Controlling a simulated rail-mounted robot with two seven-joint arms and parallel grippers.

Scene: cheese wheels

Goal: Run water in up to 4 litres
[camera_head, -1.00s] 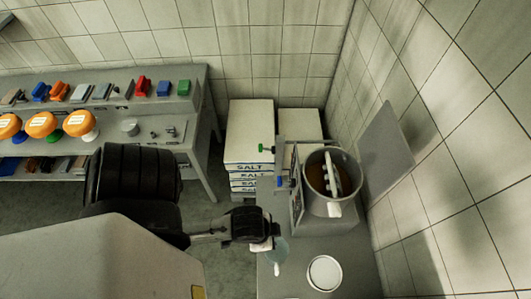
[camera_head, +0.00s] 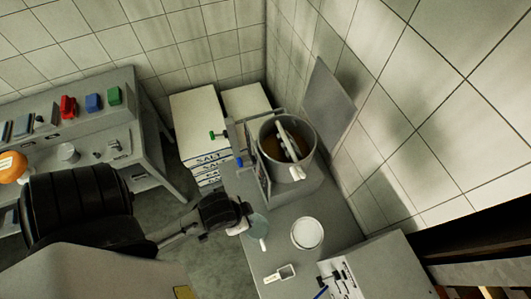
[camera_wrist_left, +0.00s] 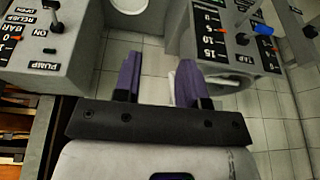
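A metal pot (camera_head: 305,145) with a brownish content and a white paddle (camera_head: 290,140) in it stands on the bench by the tiled wall. A green-handled tap (camera_head: 216,135) and a blue-handled tap (camera_head: 241,162) sit left of it. A dark scale plate (camera_wrist_left: 215,35) with white numbers and a blue-tipped lever (camera_wrist_left: 263,28) show in the left wrist view. My left gripper (camera_head: 240,216) is beside a translucent vessel (camera_head: 259,227) in front of the pot. In the left wrist view its purple fingers (camera_wrist_left: 157,82) are apart; I see nothing clearly held. My right gripper is not in view.
A white round dish (camera_head: 307,233) and a small scoop (camera_head: 281,273) lie on the bench. A control panel (camera_head: 345,284) stands at lower right; the wrist view shows its pump and relief labels (camera_wrist_left: 42,65). Salt boxes (camera_head: 204,125) are stacked behind the bench.

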